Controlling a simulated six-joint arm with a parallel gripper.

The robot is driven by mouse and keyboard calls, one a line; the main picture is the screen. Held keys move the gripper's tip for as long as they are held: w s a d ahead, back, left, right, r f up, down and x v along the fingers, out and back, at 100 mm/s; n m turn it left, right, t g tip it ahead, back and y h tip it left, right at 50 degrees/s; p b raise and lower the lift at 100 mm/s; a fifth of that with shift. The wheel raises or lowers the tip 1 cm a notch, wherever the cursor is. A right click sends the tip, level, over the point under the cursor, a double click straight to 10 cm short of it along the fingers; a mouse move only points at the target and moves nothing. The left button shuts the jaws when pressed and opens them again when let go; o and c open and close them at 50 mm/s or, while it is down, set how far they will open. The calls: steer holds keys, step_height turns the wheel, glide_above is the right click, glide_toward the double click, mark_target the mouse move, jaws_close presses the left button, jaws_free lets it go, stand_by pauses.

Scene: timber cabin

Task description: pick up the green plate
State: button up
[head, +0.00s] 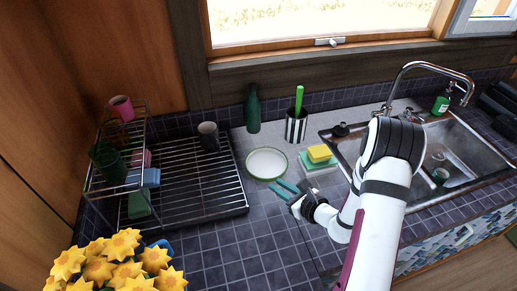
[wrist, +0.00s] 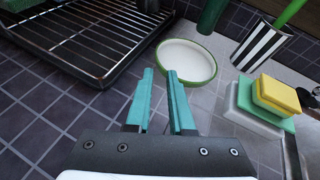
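The green plate (head: 266,163) is a round white dish with a green rim, lying flat on the tiled counter between the drying rack and the sponges. In the wrist view the plate (wrist: 187,61) is just beyond my fingertips, a little to the right of centre. My gripper (head: 275,185) has teal fingers and is at the near side of the plate, close to its rim. The wrist view shows my gripper (wrist: 160,75) open, with an empty gap between the fingers. I cannot tell whether a fingertip touches the rim.
A black wire drying rack (head: 187,188) is left of the plate. A green bottle (head: 253,110) and a striped holder (head: 296,126) stand behind it. A yellow sponge (head: 319,153) sits on the right, before the sink (head: 465,150). Yellow flowers (head: 118,262) are front left.

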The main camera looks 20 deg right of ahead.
mark_target(248, 169)
steer(key=x, duration=1.5)
steer(key=shift+w+a+f, duration=0.1)
steer(key=shift+a+f, duration=0.15)
steer(key=shift+f, duration=0.1)
jaws_close()
stand_by(0.4)
